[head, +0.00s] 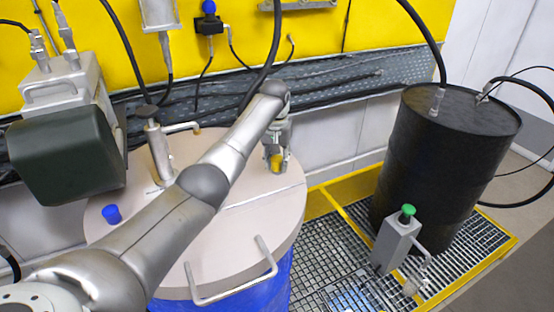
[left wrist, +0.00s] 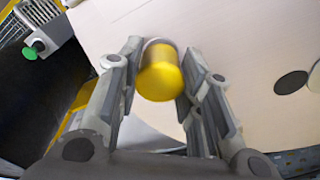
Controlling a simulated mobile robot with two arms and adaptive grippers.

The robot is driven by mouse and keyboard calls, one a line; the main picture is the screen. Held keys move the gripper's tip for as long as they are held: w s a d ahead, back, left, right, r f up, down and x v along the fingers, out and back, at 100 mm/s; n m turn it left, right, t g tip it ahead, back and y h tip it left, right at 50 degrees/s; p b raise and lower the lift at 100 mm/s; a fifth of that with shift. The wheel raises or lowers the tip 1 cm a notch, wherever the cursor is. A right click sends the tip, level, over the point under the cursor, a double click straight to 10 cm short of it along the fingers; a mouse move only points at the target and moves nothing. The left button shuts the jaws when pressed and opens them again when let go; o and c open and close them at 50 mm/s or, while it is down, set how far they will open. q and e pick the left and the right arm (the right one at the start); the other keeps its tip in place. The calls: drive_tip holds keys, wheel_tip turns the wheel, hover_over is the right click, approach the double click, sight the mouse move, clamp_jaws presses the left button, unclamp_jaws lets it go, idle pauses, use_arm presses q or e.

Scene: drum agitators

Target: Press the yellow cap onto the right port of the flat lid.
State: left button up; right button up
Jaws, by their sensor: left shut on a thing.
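The yellow cap (head: 276,162) is between the fingers of my left gripper (head: 278,158), over the right part of the flat lid (head: 235,248). In the left wrist view the yellow cap (left wrist: 162,76) sits between both fingers of the left gripper (left wrist: 163,58), which is shut on it. A pale rim shows just behind the cap against the lid (left wrist: 235,30). The right port is hidden by the cap and fingers, and I cannot tell whether the cap touches it. A blue cap (head: 111,213) stands at the lid's left side. My right gripper is not in view.
The flat lid tops a blue drum (head: 268,290). A metal handle (head: 235,283) and an upright metal fitting (head: 158,150) stand on it. A black drum (head: 440,160) and a grey block with a green knob (head: 407,213) stand to the right on a yellow-edged grating (head: 335,255).

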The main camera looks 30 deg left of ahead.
use_arm(q)
drive_tip(key=shift+s+f, duration=0.1)
drive_tip(key=shift+f, duration=0.55)
idle(0.4)
drive_tip(key=shift+s+f, duration=0.15)
drive_tip(key=shift+f, duration=0.15)
drive_tip(key=shift+c, duration=0.9)
drive_tip(key=o, duration=1)
drive_tip(key=shift+w, duration=0.2)
drive_tip(key=shift+r, duration=0.25)
drive_tip(key=shift+w+r, duration=0.1)
drive_tip(key=shift+r, duration=1.85)
